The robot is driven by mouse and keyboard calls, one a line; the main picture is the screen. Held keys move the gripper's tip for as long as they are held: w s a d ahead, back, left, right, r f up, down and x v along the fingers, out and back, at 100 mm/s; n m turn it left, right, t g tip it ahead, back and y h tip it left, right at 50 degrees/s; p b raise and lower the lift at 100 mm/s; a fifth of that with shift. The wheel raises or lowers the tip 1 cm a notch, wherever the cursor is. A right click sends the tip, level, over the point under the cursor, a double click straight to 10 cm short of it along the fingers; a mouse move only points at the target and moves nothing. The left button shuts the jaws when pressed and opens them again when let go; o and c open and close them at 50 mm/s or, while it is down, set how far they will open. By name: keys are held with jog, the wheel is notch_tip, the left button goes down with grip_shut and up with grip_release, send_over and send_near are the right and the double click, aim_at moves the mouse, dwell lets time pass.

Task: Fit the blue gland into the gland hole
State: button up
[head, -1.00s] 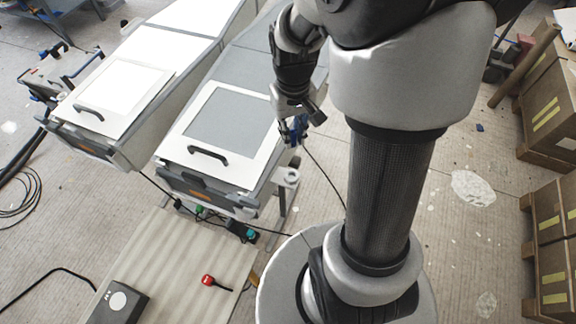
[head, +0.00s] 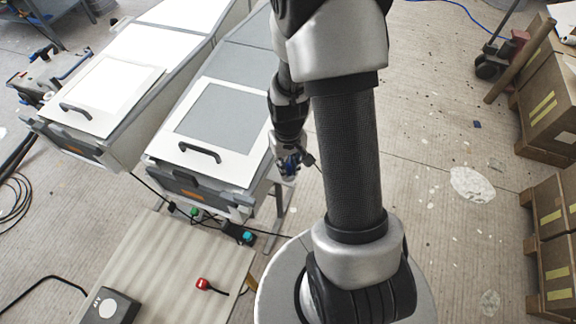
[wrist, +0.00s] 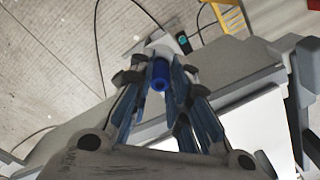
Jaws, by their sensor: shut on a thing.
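My gripper (wrist: 160,85) is shut on the blue gland (wrist: 159,76), a short blue tube with a dark bore, held between the fingertips in the wrist view. In the head view my gripper (head: 288,164) is at the front right corner of the nearer mould (head: 236,127). A pale bracket (wrist: 163,43) on the mould's side shows just beyond the gland in the wrist view. The gland hole itself is not visible, and the gland covers part of the bracket. I cannot tell whether the gland touches the bracket or has entered the hole.
A second mould (head: 128,146) stands to the left. Cables run near the mould. Boxes on pallets (head: 552,100) stand right; floor between is mostly clear.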

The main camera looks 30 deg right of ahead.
jog(key=o, duration=0.8)
jog(key=shift+f, duration=0.2)
jog(key=s+a+r+t+p, duration=0.1)
jog(key=a+r+p, duration=0.1)
jog(key=r, duration=1)
jog(key=s+a+r+t+p, duration=0.1)
jog(key=s+a+r, duration=0.15)
jog(key=r, duration=0.85)
jog(key=s+a+r+n+t, duration=0.2)
jog(key=s+a+r, duration=0.4)
jog(key=s+r, duration=0.3)
jog(key=shift+s+r+t, duration=0.25)
jog(key=shift+s+t, duration=0.05)
jog(key=shift+s, duration=0.2)
jog(key=shift+a+f, duration=0.1)
